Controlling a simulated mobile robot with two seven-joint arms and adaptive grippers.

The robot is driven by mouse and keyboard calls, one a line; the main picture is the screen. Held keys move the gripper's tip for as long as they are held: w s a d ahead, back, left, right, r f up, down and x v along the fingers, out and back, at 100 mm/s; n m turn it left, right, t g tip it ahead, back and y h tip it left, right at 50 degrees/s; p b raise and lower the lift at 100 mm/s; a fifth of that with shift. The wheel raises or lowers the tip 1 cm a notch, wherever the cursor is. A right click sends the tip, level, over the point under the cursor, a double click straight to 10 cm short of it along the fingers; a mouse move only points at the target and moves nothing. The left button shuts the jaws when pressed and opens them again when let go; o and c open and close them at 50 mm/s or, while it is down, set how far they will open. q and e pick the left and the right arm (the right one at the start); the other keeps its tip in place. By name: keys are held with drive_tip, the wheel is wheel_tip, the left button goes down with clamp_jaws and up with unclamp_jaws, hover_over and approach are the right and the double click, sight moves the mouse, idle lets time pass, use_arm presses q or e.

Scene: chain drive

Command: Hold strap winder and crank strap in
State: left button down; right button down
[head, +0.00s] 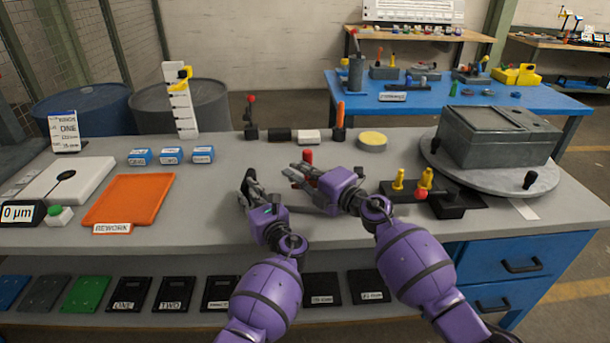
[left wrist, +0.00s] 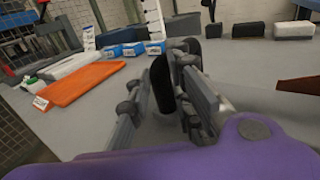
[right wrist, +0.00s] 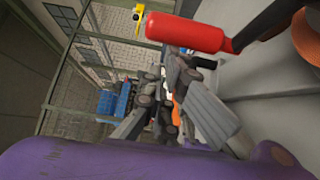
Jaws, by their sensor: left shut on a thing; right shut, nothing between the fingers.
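The strap winder is mostly hidden behind my right gripper in the head view. Its red crank knob (head: 308,157) shows just above the right fingers. In the right wrist view the red knob (right wrist: 185,32) sits on a dark crank arm beside the fingers, with an orange coil (right wrist: 308,38) at the right edge. My left gripper (head: 248,190) is shut on a black bar-like grip (left wrist: 162,86), apparently the winder's handle. My right gripper (head: 298,176) is shut and empty, close to the knob but not around it.
The orange rework tray (head: 130,197) and several small blue boxes (head: 171,155) lie left. Black and white blocks (head: 308,136) and a yellow-topped disc (head: 372,140) stand behind. A black fixture with yellow pegs (head: 427,178) and a turntable (head: 485,175) with a grey box are right.

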drive_tip(key=w+m+t+h, duration=0.2)
drive_tip(key=w+h, duration=0.1)
drive_tip(key=w, duration=0.3)
drive_tip(key=shift+w+a+m+h, duration=0.25)
drive_tip(key=shift+a+m+h, duration=0.05)
drive_tip(key=shift+a+m, duration=0.1)
drive_tip(key=shift+w+d+f+t+h, duration=0.1)
drive_tip(key=shift+w+d+t+h, duration=0.1)
drive_tip(key=shift+d+t+h, duration=0.15)
idle(0.9)
drive_tip(key=shift+s, duration=0.1)
